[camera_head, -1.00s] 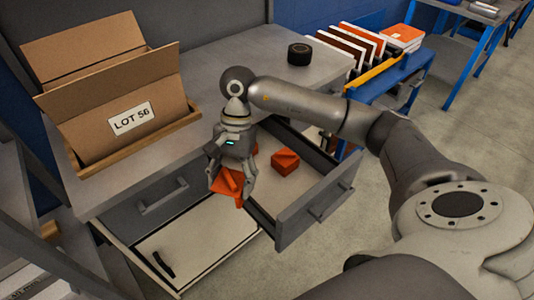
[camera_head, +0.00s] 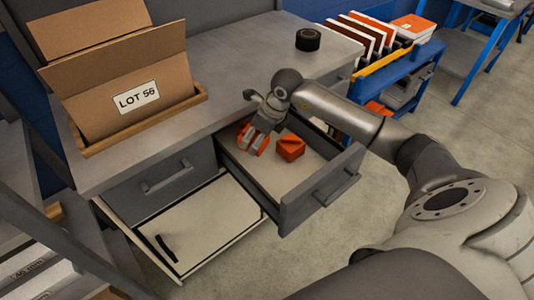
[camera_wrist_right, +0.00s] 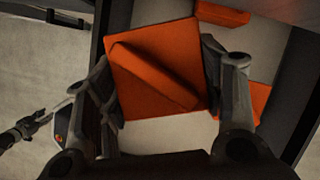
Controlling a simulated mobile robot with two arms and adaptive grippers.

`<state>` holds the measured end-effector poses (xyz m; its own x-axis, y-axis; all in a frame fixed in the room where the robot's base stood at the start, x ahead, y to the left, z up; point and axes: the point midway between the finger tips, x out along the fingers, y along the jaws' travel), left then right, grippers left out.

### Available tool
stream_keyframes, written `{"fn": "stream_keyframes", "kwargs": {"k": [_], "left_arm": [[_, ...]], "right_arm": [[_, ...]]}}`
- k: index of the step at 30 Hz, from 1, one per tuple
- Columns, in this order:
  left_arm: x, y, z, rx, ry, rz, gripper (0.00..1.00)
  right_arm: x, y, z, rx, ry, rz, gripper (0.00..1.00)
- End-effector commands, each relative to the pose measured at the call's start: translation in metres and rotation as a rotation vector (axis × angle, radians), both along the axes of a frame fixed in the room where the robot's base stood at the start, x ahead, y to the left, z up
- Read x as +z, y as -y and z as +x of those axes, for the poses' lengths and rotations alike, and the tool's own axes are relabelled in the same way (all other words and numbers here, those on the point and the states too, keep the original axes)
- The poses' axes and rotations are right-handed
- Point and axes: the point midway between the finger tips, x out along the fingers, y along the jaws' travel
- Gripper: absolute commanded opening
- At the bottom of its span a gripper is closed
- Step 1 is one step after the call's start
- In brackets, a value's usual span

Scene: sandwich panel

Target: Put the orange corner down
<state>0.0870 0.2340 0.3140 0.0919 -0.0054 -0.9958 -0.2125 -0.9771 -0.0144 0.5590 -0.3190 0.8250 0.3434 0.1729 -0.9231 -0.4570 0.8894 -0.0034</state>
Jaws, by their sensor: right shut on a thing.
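The orange corner (camera_wrist_right: 150,75) is between the fingers of my right gripper (camera_wrist_right: 165,95) in the right wrist view, a flat square with a raised diagonal bar. In the head view the right gripper (camera_head: 254,136) is low over the open drawer (camera_head: 275,178), with the orange corner (camera_head: 261,145) partly hidden by the fingers. I cannot tell whether the corner touches the drawer floor. Another orange corner (camera_head: 290,147) lies in the drawer to the right.
The grey bench (camera_head: 230,70) stands behind the drawer, with a cardboard box marked LOT 56 (camera_head: 115,85) and a black roll (camera_head: 308,40) on it. A blue cart (camera_head: 400,72) with panels is at the right. The drawer's front part is clear.

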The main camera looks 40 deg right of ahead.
Motion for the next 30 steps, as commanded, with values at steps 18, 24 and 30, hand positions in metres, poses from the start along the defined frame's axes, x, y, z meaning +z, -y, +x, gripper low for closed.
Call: {"fn": "stream_keyframes", "kwargs": {"k": [18, 24, 30], "left_arm": [[0.007, -0.001, -0.002, -0.001, -0.002, 0.001, 0.36], [0.007, -0.002, -0.002, -0.001, -0.002, 0.002, 0.36], [0.004, -0.002, -0.001, -0.001, -0.002, 0.002, 0.36]], "right_arm": [[-0.085, -0.001, -0.001, -0.005, -0.005, 0.002, 0.38], [-0.093, 0.000, 0.000, -0.002, -0.001, 0.000, 0.38], [-0.097, 0.000, 0.000, -0.002, -0.002, 0.000, 0.38]]}}
